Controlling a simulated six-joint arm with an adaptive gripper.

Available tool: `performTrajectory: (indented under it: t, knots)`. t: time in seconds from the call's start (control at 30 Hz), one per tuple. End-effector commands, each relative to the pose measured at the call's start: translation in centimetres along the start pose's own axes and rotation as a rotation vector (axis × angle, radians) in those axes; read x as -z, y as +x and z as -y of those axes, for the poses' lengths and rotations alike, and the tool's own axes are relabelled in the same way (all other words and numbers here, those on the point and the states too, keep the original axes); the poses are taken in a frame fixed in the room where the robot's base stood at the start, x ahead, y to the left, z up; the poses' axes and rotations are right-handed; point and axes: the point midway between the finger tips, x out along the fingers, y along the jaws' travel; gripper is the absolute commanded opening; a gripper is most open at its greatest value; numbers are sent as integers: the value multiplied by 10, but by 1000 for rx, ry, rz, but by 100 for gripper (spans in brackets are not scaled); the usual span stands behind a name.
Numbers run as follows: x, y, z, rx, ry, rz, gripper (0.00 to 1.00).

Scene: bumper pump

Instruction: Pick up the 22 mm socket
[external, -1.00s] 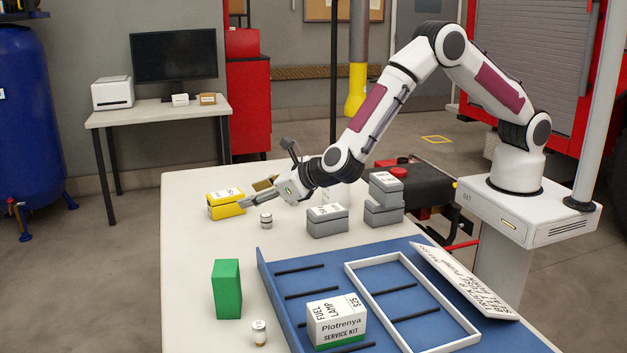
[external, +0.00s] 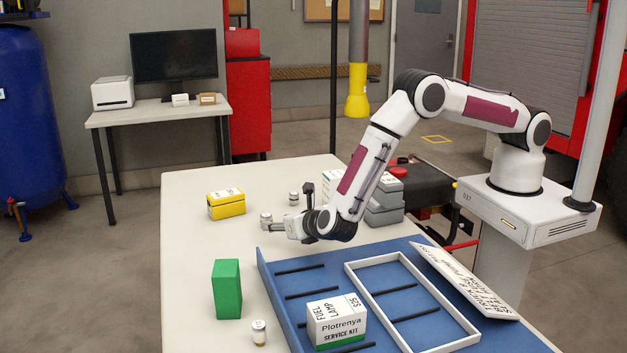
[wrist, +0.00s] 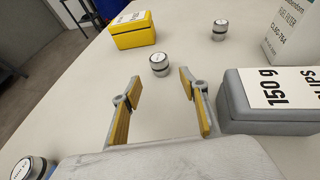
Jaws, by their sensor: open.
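Several small metal cylinders with white label tops stand on the table; their labels are too small to read, so I cannot tell which is the 22 mm socket. One cylinder (wrist: 159,64) stands upright just beyond the gap between my fingertips in the wrist view; it appears to be the cylinder (external: 266,219) beside my gripper in the external view. A second cylinder (wrist: 220,28) stands farther back, also in the external view (external: 293,198). A third cylinder (wrist: 30,168) is at the lower left. My gripper (wrist: 160,84) is open and empty, its yellow-padded fingers apart.
A grey box (wrist: 268,106) marked 150 g sits close beside my right finger. A white fuel filter box (wrist: 294,28) and a yellow box (wrist: 132,32) stand behind. A green block (external: 227,289), blue tray (external: 282,285) and white service kit box (external: 336,322) are nearer the external camera.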

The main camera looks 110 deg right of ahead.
Motion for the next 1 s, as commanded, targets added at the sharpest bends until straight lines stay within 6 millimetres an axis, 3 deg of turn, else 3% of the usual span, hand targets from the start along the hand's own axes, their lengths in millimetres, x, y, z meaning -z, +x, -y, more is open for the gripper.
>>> performTrajectory:
  t: [0.43, 1.0]
  knots:
    - [-1, 24, 0, 0, 0, 0, 44]
    - [-2, 35, 0, 0, -2, 0, 44]
